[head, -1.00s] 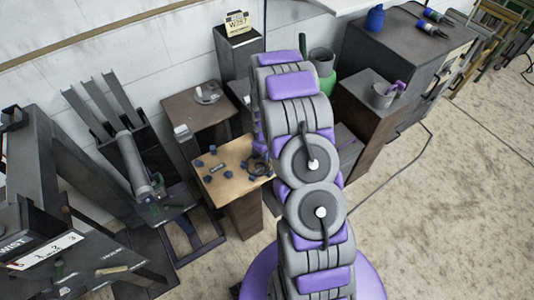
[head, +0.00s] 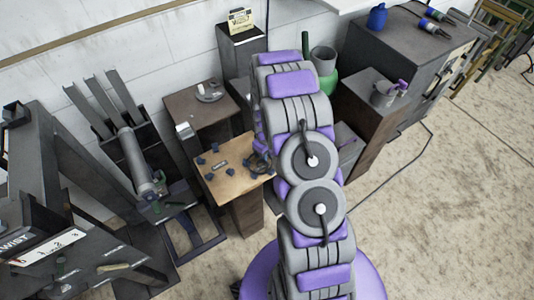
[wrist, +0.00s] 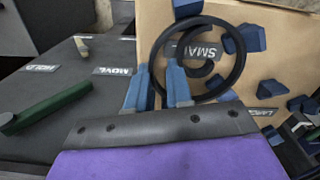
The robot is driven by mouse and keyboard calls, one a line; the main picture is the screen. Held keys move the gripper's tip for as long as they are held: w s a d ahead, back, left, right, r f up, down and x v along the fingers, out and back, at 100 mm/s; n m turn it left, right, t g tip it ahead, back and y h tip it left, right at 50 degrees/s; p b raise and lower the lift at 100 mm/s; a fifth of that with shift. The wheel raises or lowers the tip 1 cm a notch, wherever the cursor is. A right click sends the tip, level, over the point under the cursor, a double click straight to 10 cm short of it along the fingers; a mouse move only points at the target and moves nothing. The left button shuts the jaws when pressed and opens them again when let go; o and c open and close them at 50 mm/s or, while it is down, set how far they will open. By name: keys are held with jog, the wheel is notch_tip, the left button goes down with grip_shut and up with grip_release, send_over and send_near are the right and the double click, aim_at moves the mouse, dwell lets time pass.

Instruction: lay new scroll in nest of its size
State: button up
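The new scroll (wrist: 241,62) is a black ring curling inward to a spiral. In the wrist view it is over the SMALL label (wrist: 196,51) on the tan nest board (wrist: 150,22), among dark blue blocks (wrist: 251,38). I cannot tell whether it rests on the board. My gripper (wrist: 158,72) has two blue fingers standing apart at the scroll's lower left rim. The rim passes between them, with space visible in the gap. In the head view the board (head: 230,186) stands left of my arm, which partly hides the scroll (head: 261,162).
The LARGE label (wrist: 267,113) and more blue blocks are at the board's right. A dark surface with HOLD (wrist: 41,69) and MOVE (wrist: 112,71) labels carries a green bar (wrist: 48,106). In the head view a brown table (head: 200,108) stands behind the board.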

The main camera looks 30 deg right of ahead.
jog(key=shift+o, duration=0.5)
jog(key=shift+d, duration=0.2)
jog(key=shift+d, duration=0.1)
jog(key=shift+r, duration=0.15)
notch_tip(320, 180, up, 17)
jog(key=p, duration=0.3)
jog(key=shift+w+r, duration=0.1)
jog(key=shift+r, duration=0.05)
dwell(0.4)
